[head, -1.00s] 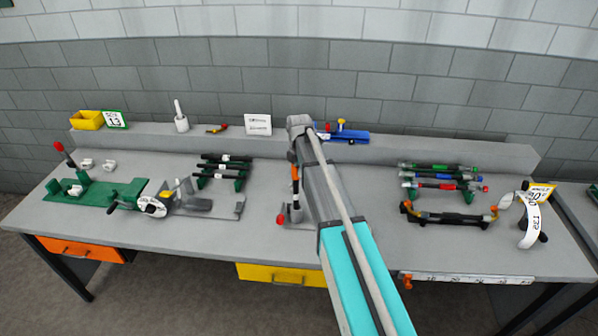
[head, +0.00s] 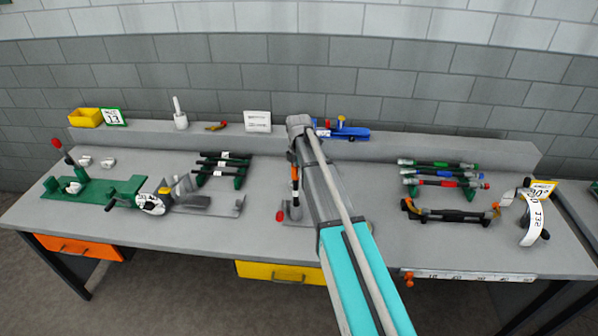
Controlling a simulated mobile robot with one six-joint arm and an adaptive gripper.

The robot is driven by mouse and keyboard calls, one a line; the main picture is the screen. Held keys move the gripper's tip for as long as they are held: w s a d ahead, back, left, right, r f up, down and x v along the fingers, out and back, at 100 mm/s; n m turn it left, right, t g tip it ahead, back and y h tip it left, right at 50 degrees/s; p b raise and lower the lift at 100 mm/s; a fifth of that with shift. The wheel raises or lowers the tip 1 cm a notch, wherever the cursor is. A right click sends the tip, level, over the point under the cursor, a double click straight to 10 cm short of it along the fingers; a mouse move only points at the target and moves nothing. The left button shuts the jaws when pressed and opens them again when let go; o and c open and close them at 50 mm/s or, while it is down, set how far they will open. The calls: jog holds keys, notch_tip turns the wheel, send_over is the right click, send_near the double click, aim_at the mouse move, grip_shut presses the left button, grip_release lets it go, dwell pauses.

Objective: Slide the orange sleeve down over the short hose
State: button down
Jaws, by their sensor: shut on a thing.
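The orange sleeve (head: 294,172) is a small orange band left of my arm in the head view. It is around an upright dark hose with white marks (head: 295,190), which stands on a small grey base on the bench. My gripper (head: 292,156) is at the sleeve and shut on it, at the upper part of the hose. My own arm covers most of the gripper and the right side of the hose. The exact fit between sleeve and hose is too small to tell.
A red knob (head: 280,216) is at the foot of the hose's base. Black hoses on a green rack (head: 221,168) and a grey crimper (head: 205,203) stand to the left. Coloured hoses (head: 442,182) lie to the right. A raised ledge (head: 430,145) runs behind.

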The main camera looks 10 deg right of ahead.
jog(key=shift+f+b, duration=0.75)
jog(key=shift+f, duration=0.05)
jog(key=c, duration=0.7)
grip_release()
jog(key=shift+r, duration=0.2)
notch_tip(320, 180, up, 9)
jog(key=p, duration=0.9)
jog(key=shift+r+p, duration=0.15)
jog(key=shift+p, duration=0.2)
dwell(0.4)
jog(key=shift+s+f+m+b, duration=1.9)
jog(key=shift+s+m, duration=2.1)
jog(key=shift+s, duration=0.6)
jog(key=shift+s+f+m+b, duration=1.85)
jog(key=shift+s+m, duration=2.15)
jog(key=shift+s, duration=0.65)
jog(key=shift+s+f+m+b, duration=1.9)
jog(key=shift+s+m, duration=2.1)
jog(key=shift+s, duration=0.6)
